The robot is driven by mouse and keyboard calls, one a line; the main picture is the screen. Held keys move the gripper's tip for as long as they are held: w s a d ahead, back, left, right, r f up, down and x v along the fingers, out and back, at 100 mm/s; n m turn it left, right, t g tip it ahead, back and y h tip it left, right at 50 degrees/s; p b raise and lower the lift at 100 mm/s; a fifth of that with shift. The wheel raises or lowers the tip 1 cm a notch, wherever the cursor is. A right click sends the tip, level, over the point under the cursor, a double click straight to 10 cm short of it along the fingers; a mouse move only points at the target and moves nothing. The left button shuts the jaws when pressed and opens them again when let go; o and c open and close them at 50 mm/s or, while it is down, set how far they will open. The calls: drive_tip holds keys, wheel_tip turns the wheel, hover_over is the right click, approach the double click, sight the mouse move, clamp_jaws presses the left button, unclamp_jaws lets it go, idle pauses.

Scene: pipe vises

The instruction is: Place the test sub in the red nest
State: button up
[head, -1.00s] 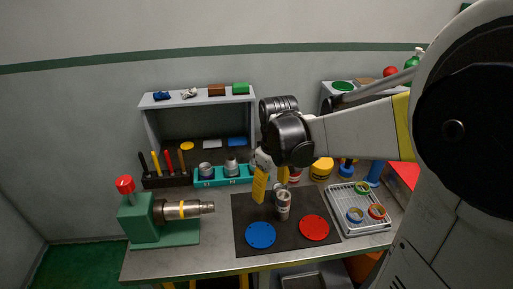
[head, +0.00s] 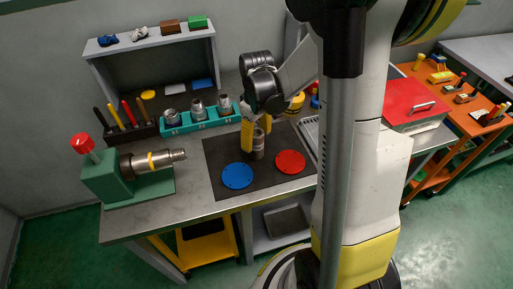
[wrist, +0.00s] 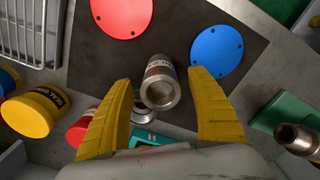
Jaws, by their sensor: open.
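A grey metal sub (head: 258,148) with a dark reddish band stands on the black mat, behind and between two discs. I take it for the test sub, though its label is not readable. It also shows in the wrist view (wrist: 161,80). The red nest (head: 290,162) is a flat red disc on the mat, right of the sub, with nothing on it; it also shows in the wrist view (wrist: 121,12). My gripper (head: 257,138) is open, its yellow fingers on either side of the sub. In the wrist view there are gaps between sub and fingers.
A blue disc (head: 237,176) lies left of the red one. A teal rack (head: 203,122) with several metal subs stands behind the mat. A green vise (head: 112,177) holds a pipe at left. A wire tray (wrist: 31,30) and yellow can (wrist: 32,111) are near the mat.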

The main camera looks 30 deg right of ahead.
drive_tip(key=shift+w+f, duration=0.1)
drive_tip(key=shift+f, duration=0.85)
drive_tip(key=shift+r, duration=0.1)
clamp_jaws()
